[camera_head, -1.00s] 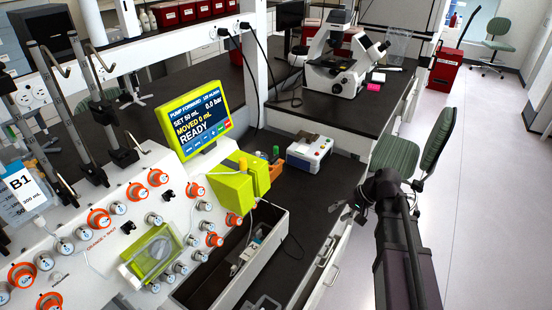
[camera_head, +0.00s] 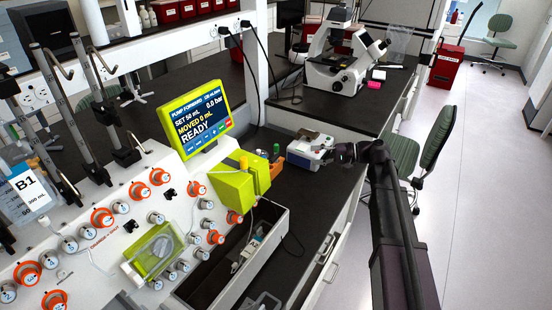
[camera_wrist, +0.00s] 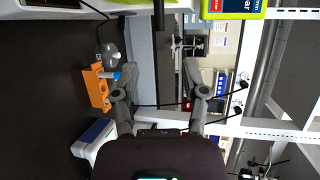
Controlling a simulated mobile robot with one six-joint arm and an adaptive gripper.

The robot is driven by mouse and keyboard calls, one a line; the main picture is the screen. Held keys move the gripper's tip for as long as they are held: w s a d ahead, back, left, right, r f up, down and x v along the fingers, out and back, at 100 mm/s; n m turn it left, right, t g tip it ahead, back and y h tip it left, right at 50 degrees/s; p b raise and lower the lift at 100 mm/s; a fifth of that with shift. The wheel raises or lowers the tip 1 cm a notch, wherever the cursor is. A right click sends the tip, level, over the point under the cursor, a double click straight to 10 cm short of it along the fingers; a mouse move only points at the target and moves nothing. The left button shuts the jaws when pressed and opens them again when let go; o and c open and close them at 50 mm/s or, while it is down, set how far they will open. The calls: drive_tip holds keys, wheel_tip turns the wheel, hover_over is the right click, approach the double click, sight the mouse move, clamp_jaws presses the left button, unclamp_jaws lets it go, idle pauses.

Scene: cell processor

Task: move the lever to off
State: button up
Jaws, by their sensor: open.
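The cell processor (camera_head: 75,255) is a white panel at the lower left of the head view, with several grey knobs, some ringed in orange. I cannot single out the lever or read its position. The processor's screen (camera_head: 202,115) reads READY, with pump forward. A yellow-green pump housing (camera_head: 236,190) stands right of the panel. In the head view my gripper is at the end of the arm, beside the small white device and right of the processor. In the wrist view my gripper (camera_wrist: 160,62) has its two fingers spread, with nothing between them.
The small white device (camera_head: 308,152) sits on the dark bench by an orange rack (camera_head: 271,159); the rack also shows in the wrist view (camera_wrist: 97,88). An open trough (camera_head: 250,245) lies along the processor. A microscope (camera_head: 343,62) and green chair (camera_head: 437,142) stand farther back.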

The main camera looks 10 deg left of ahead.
sight(275, 156)
drive_tip(key=shift+a, duration=0.15)
drive_tip(key=b+x, duration=0.2)
drive_tip(key=x, duration=1.1)
drive_tip(key=shift+a+f+b, duration=0.2)
drive_tip(key=shift+a+b, duration=0.05)
drive_tip(key=shift+b, duration=0.1)
clamp_jaws()
